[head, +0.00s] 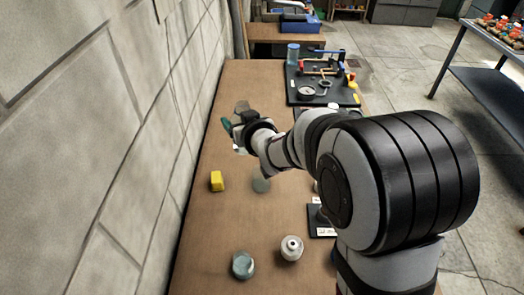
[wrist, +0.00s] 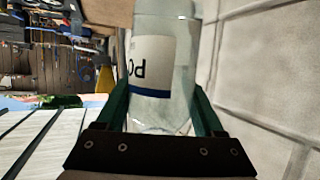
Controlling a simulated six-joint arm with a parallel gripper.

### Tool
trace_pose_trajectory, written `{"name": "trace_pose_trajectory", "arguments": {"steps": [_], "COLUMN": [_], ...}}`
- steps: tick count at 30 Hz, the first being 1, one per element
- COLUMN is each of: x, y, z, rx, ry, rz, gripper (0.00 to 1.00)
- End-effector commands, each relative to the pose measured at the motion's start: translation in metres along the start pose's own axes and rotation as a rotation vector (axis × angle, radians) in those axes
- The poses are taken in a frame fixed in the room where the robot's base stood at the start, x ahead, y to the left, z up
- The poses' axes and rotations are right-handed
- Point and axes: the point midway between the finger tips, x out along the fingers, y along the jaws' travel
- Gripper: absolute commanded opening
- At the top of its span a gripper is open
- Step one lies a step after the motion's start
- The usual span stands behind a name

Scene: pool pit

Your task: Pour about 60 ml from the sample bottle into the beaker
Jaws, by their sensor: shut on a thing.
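My gripper (head: 233,127) is above the far left of the bench, near the wall. It is shut on the clear sample bottle (wrist: 165,65), which stands between the two green fingers in the wrist view. The bottle's white and blue label shows upside down there. In the head view only a grey-brown part of the bottle (head: 242,106) shows above the fingers; its tilt and liquid level are unclear. I cannot pick out the beaker with certainty; my arm covers part of the bench. A round grey item (head: 261,185) lies below and right of the gripper.
A dark flat item (head: 318,222) is partly behind my arm. A black tool board (head: 310,95) lies at the far end. A block wall (head: 110,130) borders the left.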

Motion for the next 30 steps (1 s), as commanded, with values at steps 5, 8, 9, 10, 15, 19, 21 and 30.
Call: {"name": "trace_pose_trajectory", "arguments": {"steps": [5,8,9,10,15,19,21,30], "x": [0.017,0.025,0.028,0.03,0.042,0.052,0.056,0.058], "y": [0.008,0.012,0.014,0.016,0.03,0.054,0.068,0.117], "z": [-0.017,-0.023,-0.025,-0.027,-0.03,-0.024,-0.015,0.018], "rx": [-0.033,-0.053,-0.06,-0.067,-0.104,-0.14,-0.157,-0.19], "ry": [0.002,0.001,0.001,0.002,0.0,-0.001,-0.002,-0.001], "rz": [-0.077,-0.122,-0.14,-0.154,-0.243,-0.335,-0.378,-0.459], "gripper": [0.06,0.06,0.06,0.06,0.06,0.06,0.06,0.06]}}
